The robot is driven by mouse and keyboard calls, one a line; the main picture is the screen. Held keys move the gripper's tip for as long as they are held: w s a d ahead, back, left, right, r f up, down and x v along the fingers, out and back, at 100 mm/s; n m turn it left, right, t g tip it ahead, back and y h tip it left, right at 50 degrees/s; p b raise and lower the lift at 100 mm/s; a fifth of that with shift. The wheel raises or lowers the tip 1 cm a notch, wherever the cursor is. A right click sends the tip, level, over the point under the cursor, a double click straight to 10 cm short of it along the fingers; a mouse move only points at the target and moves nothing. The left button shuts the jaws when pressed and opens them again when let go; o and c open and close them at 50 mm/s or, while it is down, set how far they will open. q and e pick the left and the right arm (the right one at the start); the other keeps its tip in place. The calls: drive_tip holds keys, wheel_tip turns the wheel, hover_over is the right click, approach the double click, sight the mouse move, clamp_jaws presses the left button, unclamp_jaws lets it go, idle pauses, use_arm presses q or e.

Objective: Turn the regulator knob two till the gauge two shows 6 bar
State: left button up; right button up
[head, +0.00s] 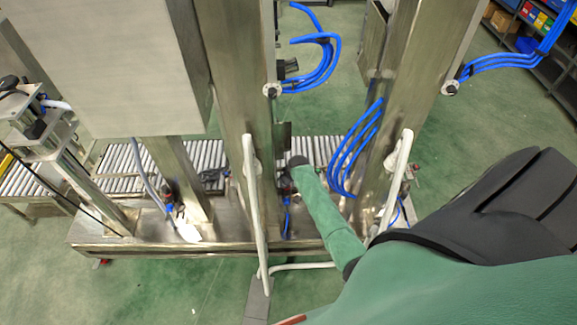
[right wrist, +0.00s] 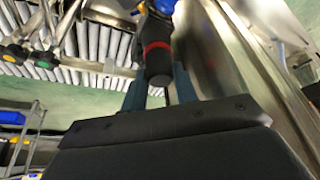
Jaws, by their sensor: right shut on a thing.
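In the right wrist view a black regulator knob (right wrist: 157,62) with a red ring sits between the two blue-grey fingers of my right gripper (right wrist: 158,88). The gripper is shut on it. Above the knob is a blue part of the regulator. In the head view my green right arm reaches from the lower right to between two steel posts, where my right gripper (head: 290,175) is small and partly merged with the dark regulator. I cannot make out gauge two or its reading in either view. My left gripper is not in view.
Steel posts (head: 240,100) and white curved handles (head: 252,190) stand close around my right arm. Blue hoses (head: 352,150) hang to its right. A roller conveyor (head: 318,150) runs behind. Another regulator (head: 172,207) sits at the left. Green floor is free in front.

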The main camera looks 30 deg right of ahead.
drive_tip(key=o, duration=1)
drive_tip(key=shift+d, duration=0.15)
